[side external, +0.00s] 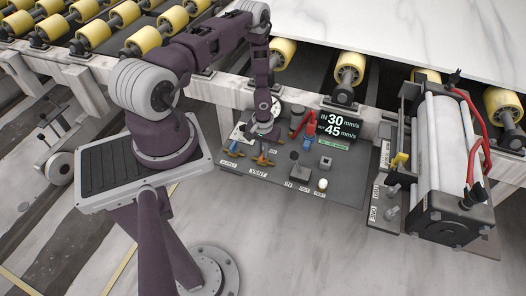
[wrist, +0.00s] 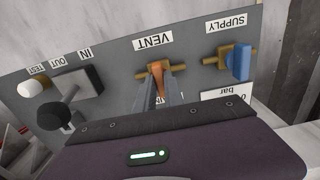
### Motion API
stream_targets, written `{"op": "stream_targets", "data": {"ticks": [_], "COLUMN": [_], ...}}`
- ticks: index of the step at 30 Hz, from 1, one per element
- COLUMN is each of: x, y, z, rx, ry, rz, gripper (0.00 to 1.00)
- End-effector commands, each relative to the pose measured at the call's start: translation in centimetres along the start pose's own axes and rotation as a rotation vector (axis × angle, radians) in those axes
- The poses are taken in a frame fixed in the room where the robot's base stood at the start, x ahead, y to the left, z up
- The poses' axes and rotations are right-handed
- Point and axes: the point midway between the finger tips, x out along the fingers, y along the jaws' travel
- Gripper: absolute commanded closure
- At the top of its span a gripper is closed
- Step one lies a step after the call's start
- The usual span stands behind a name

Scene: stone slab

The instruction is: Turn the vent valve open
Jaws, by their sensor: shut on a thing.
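The vent valve has an orange handle (wrist: 155,69) on a brass body and sits by the "VENT" label (wrist: 153,44) in the wrist view. My gripper (wrist: 164,84) is shut on the orange handle, with its two grey fingers reaching up to it. The fingers hide part of the handle, and its exact angle is hard to tell; it looks roughly across the brass body. In the side view the vent valve (side external: 265,160) shows small beneath my gripper (side external: 263,146), at the front of the grey panel.
A supply valve with a blue handle (wrist: 240,61) stands beside the vent valve. On its other side is a black lever (wrist: 66,103) on a grey block, and a white knob (wrist: 30,88). A red-handled part (side external: 310,124) and a display (side external: 340,129) stand behind.

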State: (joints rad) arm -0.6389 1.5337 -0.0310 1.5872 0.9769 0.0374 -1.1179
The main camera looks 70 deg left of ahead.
Motion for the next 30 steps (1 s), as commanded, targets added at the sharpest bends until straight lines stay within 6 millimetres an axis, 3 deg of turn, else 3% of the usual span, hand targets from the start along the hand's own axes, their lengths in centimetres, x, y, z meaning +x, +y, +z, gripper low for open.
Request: {"op": "stream_targets", "data": {"ticks": [11,30], "x": [-0.06,-0.10], "y": [0.03,0.04], "z": [-0.05,-0.09], "rx": [0.179,0.784], "ry": [0.001,0.002], "rz": [0.000,0.000], "gripper": [1.00,1.00]}}
